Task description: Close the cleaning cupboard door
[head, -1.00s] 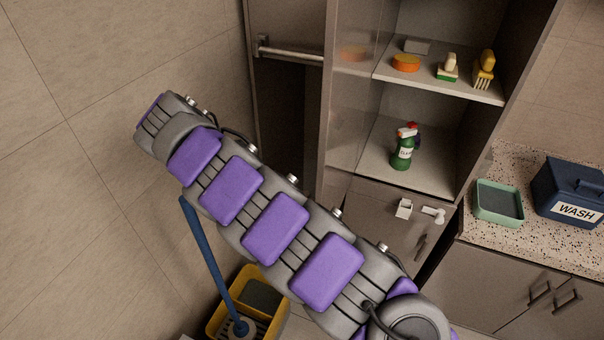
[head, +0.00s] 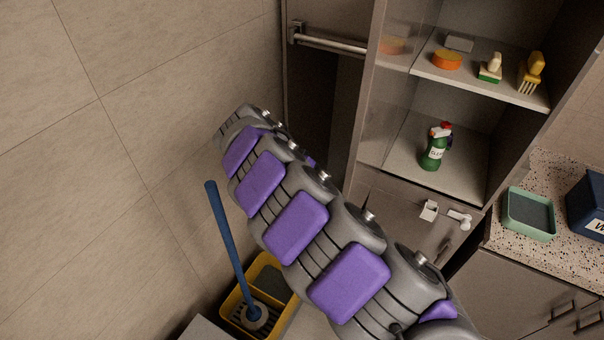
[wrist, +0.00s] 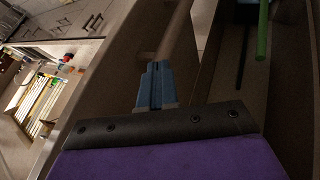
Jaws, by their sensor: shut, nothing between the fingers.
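The cupboard (head: 470,185) stands open, with its shelves showing in the head view. A tall dark panel (head: 325,95) with a horizontal metal bar (head: 335,41) is left of the shelves; I cannot tell for sure whether it is the door. My arm reaches up and left in front of it, and hides its lower part. My gripper is hidden in the head view. In the wrist view my gripper (wrist: 155,85) is shut and empty, its blue fingertips close to a brownish bar (wrist: 178,30). Whether they touch is unclear.
A blue-handled mop (head: 230,235) stands in a yellow bucket (head: 285,310) below my arm. A tiled wall (head: 150,90) is on the left. A green spray bottle (head: 433,150) and brushes stand on the shelves. A speckled counter (head: 560,185) with a green tray (head: 528,212) is at the right.

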